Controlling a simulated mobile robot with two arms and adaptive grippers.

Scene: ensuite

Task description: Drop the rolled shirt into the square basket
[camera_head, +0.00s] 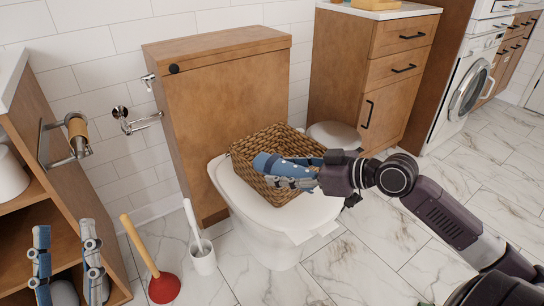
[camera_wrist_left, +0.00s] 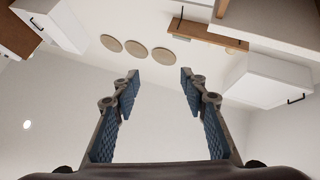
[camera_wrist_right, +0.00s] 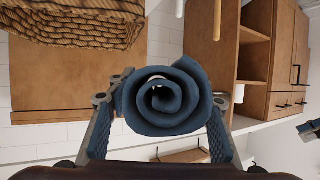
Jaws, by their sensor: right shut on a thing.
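The square wicker basket (camera_head: 275,140) stands on the closed white toilet lid. Its woven wall also shows at the top left of the right wrist view (camera_wrist_right: 75,28). The rolled shirt (camera_wrist_right: 165,98) is blue and shows its spiral end in the right wrist view. My right gripper (camera_head: 292,176) is shut on the shirt, its fingers on either side of the roll. In the head view the blue roll (camera_head: 266,163) is at the basket's front side; I cannot tell whether it is over the rim or in front of it. My left gripper (camera_head: 66,262) is open and empty at the lower left.
The toilet lid (camera_head: 231,185) leaves a little bare room around the basket. A plunger (camera_head: 163,287) and a toilet brush holder (camera_head: 202,260) stand on the floor at the left. A wooden shelf (camera_head: 30,217) is beside my left gripper. A drawer cabinet (camera_head: 388,75) stands behind right.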

